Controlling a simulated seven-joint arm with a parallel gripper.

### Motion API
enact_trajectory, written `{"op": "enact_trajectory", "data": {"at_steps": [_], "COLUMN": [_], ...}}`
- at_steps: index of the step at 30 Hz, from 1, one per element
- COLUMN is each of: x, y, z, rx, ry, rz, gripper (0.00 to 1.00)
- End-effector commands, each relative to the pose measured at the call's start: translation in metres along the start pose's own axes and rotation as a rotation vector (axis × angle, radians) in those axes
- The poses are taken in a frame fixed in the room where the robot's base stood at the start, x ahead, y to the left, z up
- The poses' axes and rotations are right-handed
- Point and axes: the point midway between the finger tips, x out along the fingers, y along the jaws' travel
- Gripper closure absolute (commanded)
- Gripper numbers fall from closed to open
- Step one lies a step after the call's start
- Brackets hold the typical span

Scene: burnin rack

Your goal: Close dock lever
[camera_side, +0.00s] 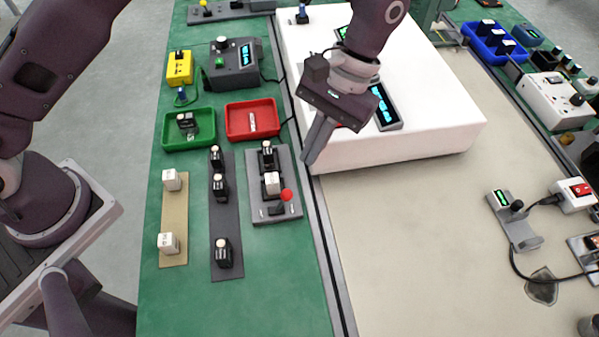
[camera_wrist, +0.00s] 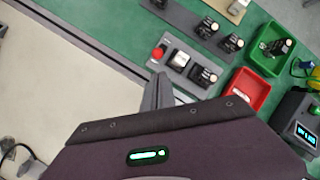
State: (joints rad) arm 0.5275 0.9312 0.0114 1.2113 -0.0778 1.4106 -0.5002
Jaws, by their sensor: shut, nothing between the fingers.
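The grey dock (camera_side: 274,187) lies on the green mat, left of the white platform. Its lever has a red ball knob (camera_side: 286,195) at the dock's near right corner, and the red knob also shows in the wrist view (camera_wrist: 158,53). A white-topped module (camera_side: 271,183) and a black module (camera_side: 268,156) sit on the dock. My gripper (camera_side: 309,158) is shut and empty, above the table to the right of the dock and apart from the lever. In the wrist view its fingers (camera_wrist: 152,92) show just below the dock, pointing toward it.
A red tray (camera_side: 230,133) and a green tray (camera_side: 168,143) stand behind the dock. A dark strip with black modules (camera_side: 227,262) and a tan strip with white cubes (camera_side: 174,213) lie left of it. The white platform (camera_side: 440,150) rises close on the right. The mat in front is clear.

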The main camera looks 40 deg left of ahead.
Motion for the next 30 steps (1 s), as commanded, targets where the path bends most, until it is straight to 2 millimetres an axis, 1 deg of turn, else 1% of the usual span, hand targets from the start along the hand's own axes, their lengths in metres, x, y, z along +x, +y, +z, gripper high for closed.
{"op": "enact_trajectory", "data": {"at_steps": [1,3,6,9,12,16,30], "x": [0.011,0.025,0.043,0.056,0.063,0.066,0.065], "y": [-0.001,-0.001,-0.001,0.000,0.000,0.000,-0.003], "z": [0.001,0.001,0.001,0.000,0.000,0.000,0.003], "rx": [0.000,-0.001,-0.001,-0.001,-0.001,0.000,0.007], "ry": [-0.004,-0.005,-0.004,-0.002,-0.001,0.000,0.027], "rz": [-0.002,-0.002,-0.001,0.000,0.000,0.001,0.026], "gripper": [1.00,1.00,1.00,1.00,1.00,1.00,1.00]}}
